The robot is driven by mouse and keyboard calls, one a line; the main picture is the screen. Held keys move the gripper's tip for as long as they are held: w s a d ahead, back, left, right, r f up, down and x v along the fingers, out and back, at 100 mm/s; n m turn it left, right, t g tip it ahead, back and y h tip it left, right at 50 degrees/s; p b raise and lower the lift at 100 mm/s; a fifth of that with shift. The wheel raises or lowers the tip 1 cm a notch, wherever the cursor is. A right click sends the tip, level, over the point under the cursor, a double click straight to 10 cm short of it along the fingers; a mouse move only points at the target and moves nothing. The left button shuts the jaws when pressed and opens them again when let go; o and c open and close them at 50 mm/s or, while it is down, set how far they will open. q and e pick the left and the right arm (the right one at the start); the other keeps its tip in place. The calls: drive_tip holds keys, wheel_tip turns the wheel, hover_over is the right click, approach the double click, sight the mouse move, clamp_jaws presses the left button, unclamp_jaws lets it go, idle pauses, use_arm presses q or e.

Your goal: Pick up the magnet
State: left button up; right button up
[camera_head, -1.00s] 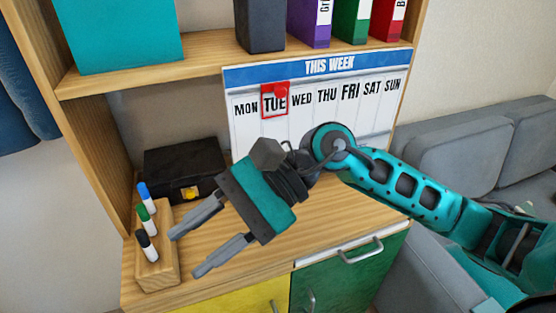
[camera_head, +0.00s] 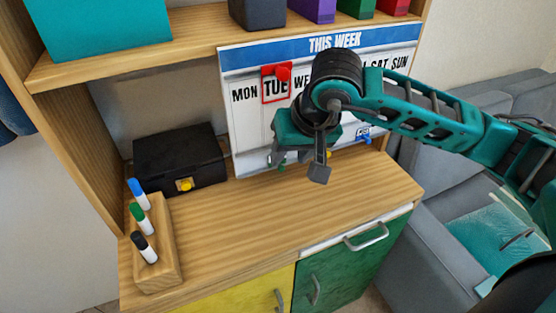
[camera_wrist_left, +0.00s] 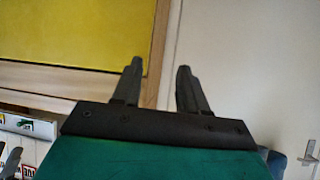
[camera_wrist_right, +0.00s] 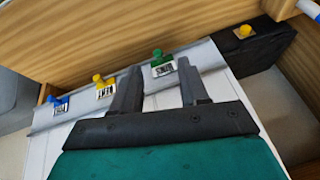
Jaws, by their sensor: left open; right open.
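A red square-frame magnet with a knob (camera_head: 283,74) sits around TUE on the week board (camera_head: 240,125). Along the board's lower edge are a blue magnet (camera_head: 364,134), a yellow one (camera_wrist_right: 104,83) and a green one (camera_wrist_right: 161,62), each with a small printed label. My right gripper (camera_wrist_right: 158,68) is open and empty, in front of the board's lower part. In the right wrist view the green magnet shows between its fingertips, apparently beyond them. The gripper partly hides the yellow and green magnets in the head view. My left gripper (camera_wrist_left: 160,64) is open and empty, away from the board.
A black box with a yellow clasp (camera_head: 180,160) stands left of the board. A wooden marker block (camera_head: 160,265) stands at the front left. Binders (camera_head: 313,10) fill the shelf above. The middle of the wooden top (camera_head: 240,230) is clear. A grey sofa (camera_head: 420,230) is right.

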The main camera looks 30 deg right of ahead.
sight(282, 168)
drive_tip(key=x, duration=0.5)
drive_tip(key=shift+w+d+f, duration=0.2)
drive_tip(key=shift+f, duration=0.05)
drive_tip(key=shift+c, duration=0.2)
clamp_jaws()
